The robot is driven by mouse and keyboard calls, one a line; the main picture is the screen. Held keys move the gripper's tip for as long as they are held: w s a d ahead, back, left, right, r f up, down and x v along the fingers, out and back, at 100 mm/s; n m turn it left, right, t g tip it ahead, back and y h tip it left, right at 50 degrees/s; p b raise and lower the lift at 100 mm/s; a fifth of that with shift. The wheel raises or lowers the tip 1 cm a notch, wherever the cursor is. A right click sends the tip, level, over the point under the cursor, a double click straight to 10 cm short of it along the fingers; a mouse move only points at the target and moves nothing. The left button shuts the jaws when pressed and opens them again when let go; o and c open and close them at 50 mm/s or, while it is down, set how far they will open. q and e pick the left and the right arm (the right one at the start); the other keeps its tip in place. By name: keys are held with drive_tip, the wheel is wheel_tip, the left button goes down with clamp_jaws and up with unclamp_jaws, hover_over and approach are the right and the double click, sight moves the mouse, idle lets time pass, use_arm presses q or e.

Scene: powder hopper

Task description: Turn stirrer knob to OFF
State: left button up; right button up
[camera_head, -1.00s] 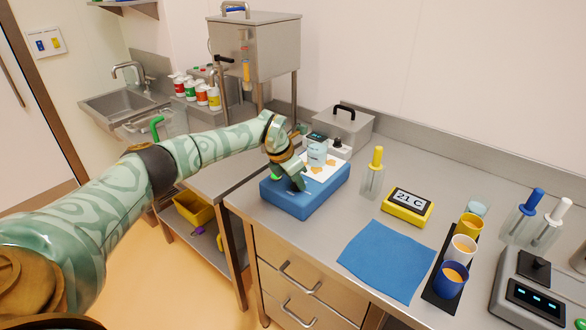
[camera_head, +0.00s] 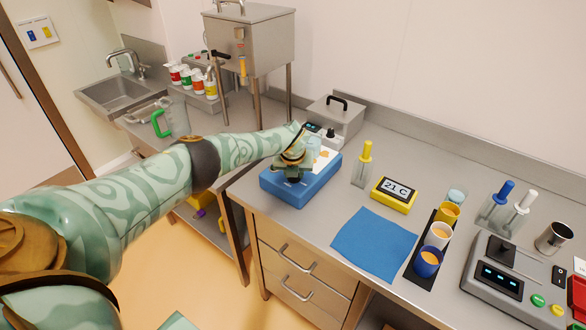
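A black knob (camera_head: 331,132) stands on the front of a grey metal unit (camera_head: 347,122) with a black handle on its lid, at the back of the counter. A small dark display (camera_head: 313,127) is left of the knob. I cannot read the knob's setting or confirm it is the stirrer's. My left gripper (camera_head: 291,171) is over the left part of a blue box (camera_head: 318,182), in front of the knob and apart from it. Its fingers are too small and overlapped to tell open from shut. My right gripper is out of view.
A grey control unit (camera_head: 492,283) is at far right. A hopper (camera_head: 250,45) stands behind.

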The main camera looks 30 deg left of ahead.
use_arm(q)
drive_tip(key=shift+w+n+y, duration=0.1)
drive_tip(key=shift+n+y, duration=0.2)
drive_tip(key=shift+n, duration=0.7)
drive_tip(key=o, duration=1)
drive_tip(key=shift+c, duration=0.2)
drive_tip(key=p+v, duration=0.6)
drive_tip(key=v, duration=1)
drive_tip(key=shift+w+r, duration=0.2)
drive_tip(key=shift+d, duration=0.2)
